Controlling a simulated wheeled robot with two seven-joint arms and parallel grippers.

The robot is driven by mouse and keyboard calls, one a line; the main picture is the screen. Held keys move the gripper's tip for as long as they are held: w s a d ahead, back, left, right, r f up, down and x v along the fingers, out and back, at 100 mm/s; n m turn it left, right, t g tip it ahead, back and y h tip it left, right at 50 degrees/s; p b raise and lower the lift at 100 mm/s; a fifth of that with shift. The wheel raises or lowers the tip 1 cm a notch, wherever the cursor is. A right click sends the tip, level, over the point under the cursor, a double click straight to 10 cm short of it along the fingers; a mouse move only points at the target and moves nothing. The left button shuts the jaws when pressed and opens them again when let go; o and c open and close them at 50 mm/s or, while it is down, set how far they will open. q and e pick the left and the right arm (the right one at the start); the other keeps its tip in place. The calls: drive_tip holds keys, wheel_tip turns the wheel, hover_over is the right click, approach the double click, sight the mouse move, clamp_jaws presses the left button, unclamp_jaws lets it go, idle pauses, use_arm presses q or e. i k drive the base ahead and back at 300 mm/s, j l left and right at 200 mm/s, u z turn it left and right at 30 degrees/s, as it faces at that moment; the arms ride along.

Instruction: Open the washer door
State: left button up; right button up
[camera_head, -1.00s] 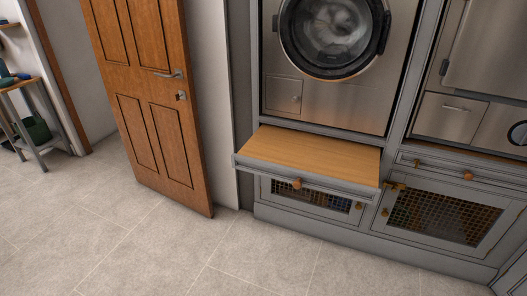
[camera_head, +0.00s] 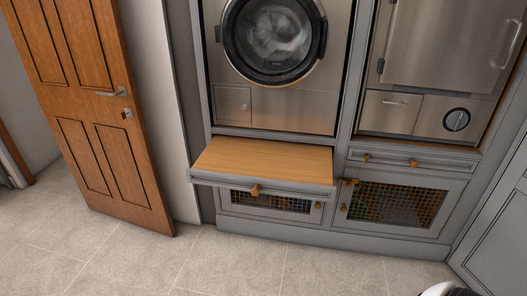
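The washer (camera_head: 292,108) is a steel front-loader set in a grey cabinet at the upper middle of the head view. Its round door (camera_head: 272,40) has a black rim and glass, looks shut, and shows pale laundry behind the glass. The top of the door is cut off by the frame. A dark handle piece sits on the right of the rim. Neither of my grippers is in view.
A wooden pull-out board (camera_head: 262,160) juts out below the washer. A steel appliance (camera_head: 440,50) stands to the right. A wooden room door (camera_head: 90,110) stands at the left. Mesh cabinet doors (camera_head: 398,203) lie low. The tiled floor (camera_head: 235,262) in front is clear.

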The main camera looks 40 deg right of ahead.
sight(312, 15)
drive_tip(key=i+l, duration=0.8)
drive_tip(key=l+z, duration=0.05)
drive_tip(key=l, duration=0.05)
